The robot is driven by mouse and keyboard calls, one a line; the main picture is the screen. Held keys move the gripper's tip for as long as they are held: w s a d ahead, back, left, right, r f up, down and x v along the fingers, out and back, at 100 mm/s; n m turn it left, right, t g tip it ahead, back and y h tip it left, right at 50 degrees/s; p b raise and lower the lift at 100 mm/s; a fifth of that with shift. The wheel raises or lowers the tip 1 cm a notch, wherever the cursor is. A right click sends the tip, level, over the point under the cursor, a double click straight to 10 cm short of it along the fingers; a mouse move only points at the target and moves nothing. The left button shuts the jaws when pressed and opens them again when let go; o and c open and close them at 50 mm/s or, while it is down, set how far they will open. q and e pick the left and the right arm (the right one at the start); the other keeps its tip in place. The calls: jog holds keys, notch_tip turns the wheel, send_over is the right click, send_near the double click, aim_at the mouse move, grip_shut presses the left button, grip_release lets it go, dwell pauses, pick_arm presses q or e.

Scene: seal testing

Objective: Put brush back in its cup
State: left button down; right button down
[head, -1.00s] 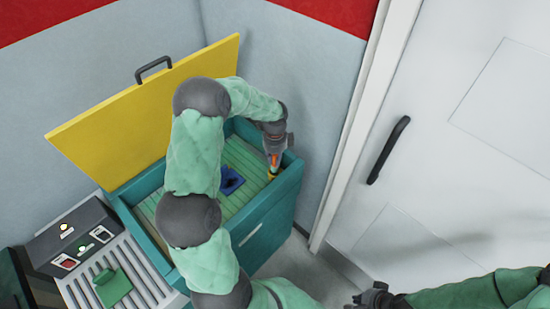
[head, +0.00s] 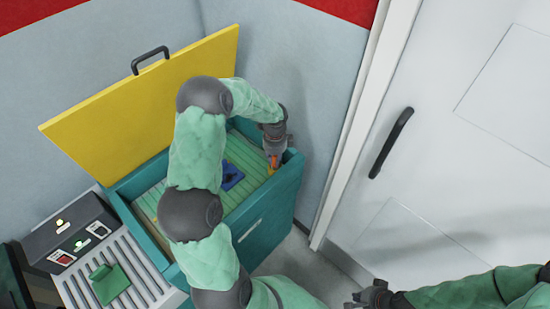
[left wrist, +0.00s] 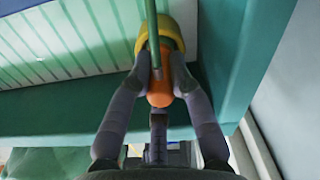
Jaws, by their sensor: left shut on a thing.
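My left gripper (head: 275,151) is at the right back corner inside the open teal box and is shut on the brush. The brush's orange part (left wrist: 160,97) shows between the fingers in the left wrist view, with a thin green rod and a grey collar in front of it. The yellow cup (left wrist: 178,32) is just beyond the fingertips, in the box corner. In the head view the cup (head: 270,171) shows just below the orange part. I cannot tell how deep the brush is in the cup. My right gripper (head: 372,298) is at the bottom edge, away from the box; its fingers are unclear.
The teal box (head: 270,211) has a green slatted floor with a blue object (head: 231,176) on it. Its yellow lid (head: 130,105) stands open at the back. A control panel (head: 75,235) stands at left, a white door (head: 450,140) at right.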

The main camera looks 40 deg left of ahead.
pick_arm(q)
jog(key=shift+f+b, duration=0.3)
jog(key=shift+f, duration=0.3)
dwell(0.6)
jog(key=c, duration=1.1)
grip_release()
jog(key=shift+o, duration=0.2)
jog(key=shift+r, duration=0.15)
jog(key=shift+r+p, duration=3.7)
jog(key=shift+r, duration=0.95)
